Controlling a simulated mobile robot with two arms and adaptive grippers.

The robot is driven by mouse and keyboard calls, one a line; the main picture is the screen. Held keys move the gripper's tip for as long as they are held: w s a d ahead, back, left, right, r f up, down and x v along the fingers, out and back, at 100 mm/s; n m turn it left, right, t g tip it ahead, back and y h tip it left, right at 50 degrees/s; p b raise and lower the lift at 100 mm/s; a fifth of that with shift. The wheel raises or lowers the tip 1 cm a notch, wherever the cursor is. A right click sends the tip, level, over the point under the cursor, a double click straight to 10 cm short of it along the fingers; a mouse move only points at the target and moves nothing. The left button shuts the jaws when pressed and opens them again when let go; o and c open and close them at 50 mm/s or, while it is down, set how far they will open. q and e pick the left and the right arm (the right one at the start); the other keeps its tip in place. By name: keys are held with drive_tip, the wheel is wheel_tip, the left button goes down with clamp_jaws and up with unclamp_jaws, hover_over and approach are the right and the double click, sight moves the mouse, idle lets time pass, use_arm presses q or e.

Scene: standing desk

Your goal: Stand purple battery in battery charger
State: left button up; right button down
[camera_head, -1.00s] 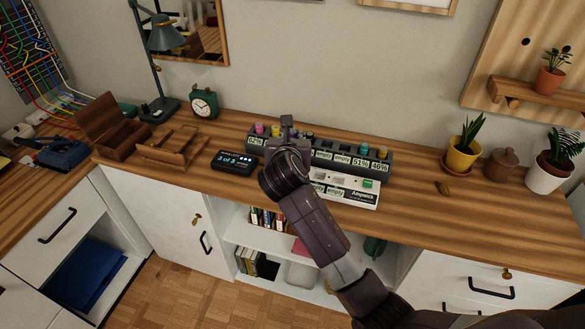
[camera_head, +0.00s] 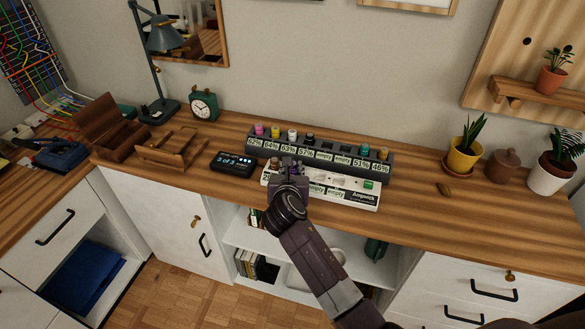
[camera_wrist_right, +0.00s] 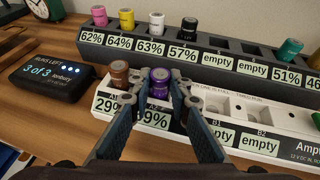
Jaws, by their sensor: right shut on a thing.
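The purple battery (camera_wrist_right: 160,84) is upright between the fingertips of my right gripper (camera_wrist_right: 160,97) in the right wrist view. It is at the A2 place of the white battery charger (camera_wrist_right: 210,122); its lower end is hidden, so I cannot tell how deep it sits. My right gripper (camera_head: 291,166) is shut on it and hides it in the head view, over the left part of the charger (camera_head: 345,187). The A2 label (camera_wrist_right: 154,117), partly covered by a finger, seems to read 99%. A brown battery (camera_wrist_right: 119,75) stands at A1, labelled 29%. My left gripper is out of view.
Behind the charger is a dark rack (camera_head: 325,146) with several batteries and places labelled empty. A dark display (camera_head: 233,163) reading "3 of 3" stands left of the charger. B1 and B2 are labelled empty. The desk right of the charger is mostly clear.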

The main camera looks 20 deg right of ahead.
drive_tip(key=c, duration=1.8)
unclamp_jaws()
drive_tip(key=v, duration=1.2)
drive_tip(key=shift+p, duration=0.3)
